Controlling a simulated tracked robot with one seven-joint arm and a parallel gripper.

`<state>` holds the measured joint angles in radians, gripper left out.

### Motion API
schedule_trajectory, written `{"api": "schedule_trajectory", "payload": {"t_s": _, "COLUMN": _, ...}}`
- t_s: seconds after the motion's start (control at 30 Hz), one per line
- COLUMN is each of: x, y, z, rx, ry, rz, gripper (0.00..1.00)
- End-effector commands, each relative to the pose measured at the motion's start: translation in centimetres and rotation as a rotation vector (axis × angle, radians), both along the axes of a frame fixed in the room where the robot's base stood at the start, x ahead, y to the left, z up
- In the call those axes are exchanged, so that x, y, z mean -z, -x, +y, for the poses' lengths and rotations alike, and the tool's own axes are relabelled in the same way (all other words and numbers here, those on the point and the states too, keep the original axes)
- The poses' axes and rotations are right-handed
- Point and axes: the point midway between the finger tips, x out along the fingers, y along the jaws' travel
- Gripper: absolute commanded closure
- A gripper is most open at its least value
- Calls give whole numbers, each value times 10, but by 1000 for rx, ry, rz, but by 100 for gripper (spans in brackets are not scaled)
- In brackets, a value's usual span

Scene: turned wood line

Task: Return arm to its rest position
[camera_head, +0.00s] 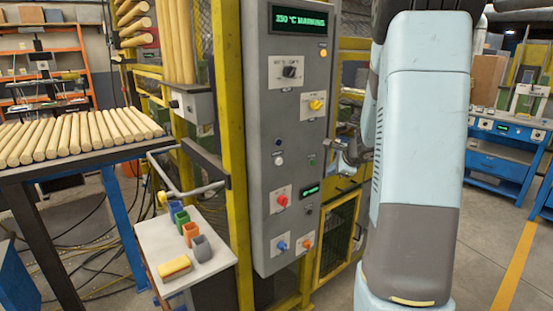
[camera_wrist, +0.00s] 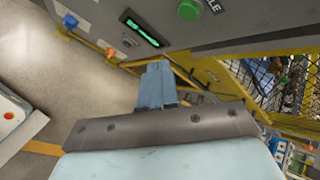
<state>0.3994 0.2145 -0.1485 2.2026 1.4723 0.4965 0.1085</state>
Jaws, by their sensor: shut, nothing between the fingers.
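My arm (camera_head: 420,130) stands upright at the right of the head view, light blue above and dark grey below. My gripper (camera_head: 343,153) shows partly beside the right edge of the grey control panel (camera_head: 257,150); the arm hides the rest. It is shut and holds nothing. I cannot tell whether it touches the panel. In the wrist view, a light blue and grey part of my arm fills the bottom, and the panel (camera_wrist: 225,35) is at the top, with a lit green display (camera_wrist: 140,28) and a green button (camera_wrist: 189,9).
A yellow frame post (camera_head: 229,150) stands beside the panel. A rack of turned wood rods (camera_head: 80,135) is at left. A small white table (camera_head: 180,245) holds coloured blocks and a sponge. Blue workbenches (camera_head: 495,165) stand at right; open floor lies before them.

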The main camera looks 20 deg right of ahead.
Motion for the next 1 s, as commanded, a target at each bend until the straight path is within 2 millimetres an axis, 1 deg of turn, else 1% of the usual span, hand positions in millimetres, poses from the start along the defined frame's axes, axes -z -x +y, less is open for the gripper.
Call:
{"api": "schedule_trajectory", "payload": {"t_s": 0.07, "x": 0, "y": 0, "z": 1, "rx": -2, "ry": 1, "rz": -1, "gripper": 100}}
{"api": "schedule_trajectory", "payload": {"t_s": 0.17, "x": -7, "y": 2, "z": 8, "rx": -31, "ry": 13, "rz": -6, "gripper": 100}}
{"api": "schedule_trajectory", "payload": {"t_s": 0.27, "x": -23, "y": 8, "z": 29, "rx": -113, "ry": 47, "rz": -17, "gripper": 100}}
{"api": "schedule_trajectory", "payload": {"t_s": 0.37, "x": -45, "y": 20, "z": 61, "rx": -239, "ry": 104, "rz": -33, "gripper": 100}}
{"api": "schedule_trajectory", "payload": {"t_s": 0.4, "x": -54, "y": 27, "z": 74, "rx": -295, "ry": 132, "rz": -38, "gripper": 100}}
{"api": "schedule_trajectory", "payload": {"t_s": 0.5, "x": -74, "y": 46, "z": 105, "rx": -435, "ry": 204, "rz": -49, "gripper": 100}}
{"api": "schedule_trajectory", "payload": {"t_s": 0.67, "x": -99, "y": 83, "z": 150, "rx": -648, "ry": 324, "rz": -59, "gripper": 100}}
{"api": "schedule_trajectory", "payload": {"t_s": 0.7, "x": -104, "y": 93, "z": 159, "rx": -700, "ry": 356, "rz": -61, "gripper": 100}}
{"api": "schedule_trajectory", "payload": {"t_s": 0.77, "x": -111, "y": 109, "z": 173, "rx": -776, "ry": 407, "rz": -62, "gripper": 100}}
{"api": "schedule_trajectory", "payload": {"t_s": 0.9, "x": -124, "y": 147, "z": 198, "rx": -945, "ry": 529, "rz": -58, "gripper": 100}}
{"api": "schedule_trajectory", "payload": {"t_s": 0.97, "x": -129, "y": 164, "z": 207, "rx": -1014, "ry": 585, "rz": -55, "gripper": 100}}
{"api": "schedule_trajectory", "payload": {"t_s": 1.0, "x": -131, "y": 176, "z": 212, "rx": -1059, "ry": 621, "rz": -50, "gripper": 100}}
